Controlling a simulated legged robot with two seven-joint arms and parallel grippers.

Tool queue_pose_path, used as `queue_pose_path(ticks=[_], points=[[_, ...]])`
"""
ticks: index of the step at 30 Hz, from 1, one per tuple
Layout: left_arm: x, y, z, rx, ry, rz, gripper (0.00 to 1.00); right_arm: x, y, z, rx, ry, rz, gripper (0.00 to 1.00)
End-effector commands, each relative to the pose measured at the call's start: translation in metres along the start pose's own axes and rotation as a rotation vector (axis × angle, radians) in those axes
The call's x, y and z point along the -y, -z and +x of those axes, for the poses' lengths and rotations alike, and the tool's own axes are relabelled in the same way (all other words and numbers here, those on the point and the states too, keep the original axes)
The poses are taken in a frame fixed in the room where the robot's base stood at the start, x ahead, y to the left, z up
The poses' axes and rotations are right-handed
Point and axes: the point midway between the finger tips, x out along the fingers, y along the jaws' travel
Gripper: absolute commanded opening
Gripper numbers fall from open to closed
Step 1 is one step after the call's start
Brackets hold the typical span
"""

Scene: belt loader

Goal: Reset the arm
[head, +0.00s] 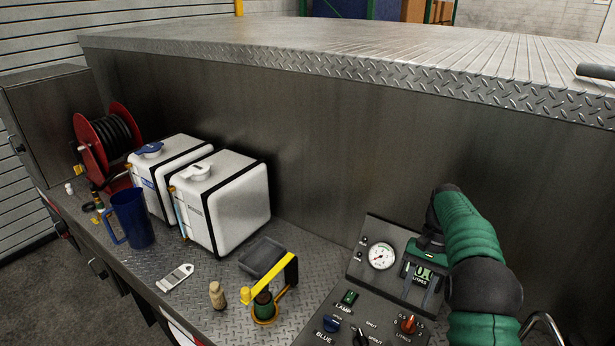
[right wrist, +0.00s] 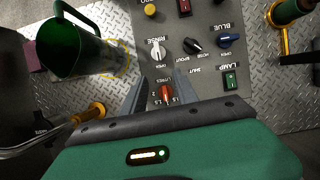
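My right gripper (head: 424,290) reaches in from the right on a green arm, over the control panel (head: 328,312). In the right wrist view its two grey fingers (right wrist: 163,84) are apart. The red litres knob (right wrist: 166,93) shows between them. In the head view this red knob (head: 407,323) is just below the fingertips, and the gripper seems clear of it. The gripper partly covers the litres counter (head: 420,272) beside the round dial gauge (head: 382,256). My left gripper is not in view.
White tanks (head: 228,208), a blue jug (head: 131,218) and a red hose reel (head: 104,145) line the left of the deck. A yellow-handled green fitting (head: 264,304) stands left of the panel. A green jug (right wrist: 78,45) stands beside the panel. A tall metal wall (head: 320,140) rises behind.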

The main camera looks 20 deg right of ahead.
Motion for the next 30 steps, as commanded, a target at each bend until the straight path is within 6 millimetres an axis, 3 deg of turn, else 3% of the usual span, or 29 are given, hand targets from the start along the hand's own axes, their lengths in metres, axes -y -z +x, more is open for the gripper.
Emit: queue_pose_path(ticks=[5, 9, 15, 18, 21, 30], points=[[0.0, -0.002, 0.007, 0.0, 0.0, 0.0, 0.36, 0.037, -0.036, 0.031, -0.131, -0.022, -0.168, 0.35], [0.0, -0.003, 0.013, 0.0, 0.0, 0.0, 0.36, 0.06, -0.09, 0.076, -0.287, -0.05, -0.393, 0.35], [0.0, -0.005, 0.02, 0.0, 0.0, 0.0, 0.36, 0.057, -0.17, 0.141, -0.482, -0.07, -0.723, 0.35], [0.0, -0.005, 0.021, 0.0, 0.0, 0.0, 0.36, 0.05, -0.194, 0.161, -0.539, -0.069, -0.828, 0.35], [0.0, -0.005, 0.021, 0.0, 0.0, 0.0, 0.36, 0.045, -0.203, 0.169, -0.564, -0.068, -0.875, 0.35], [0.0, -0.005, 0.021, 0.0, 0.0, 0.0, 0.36, 0.045, -0.204, 0.171, -0.567, -0.068, -0.879, 0.35]])
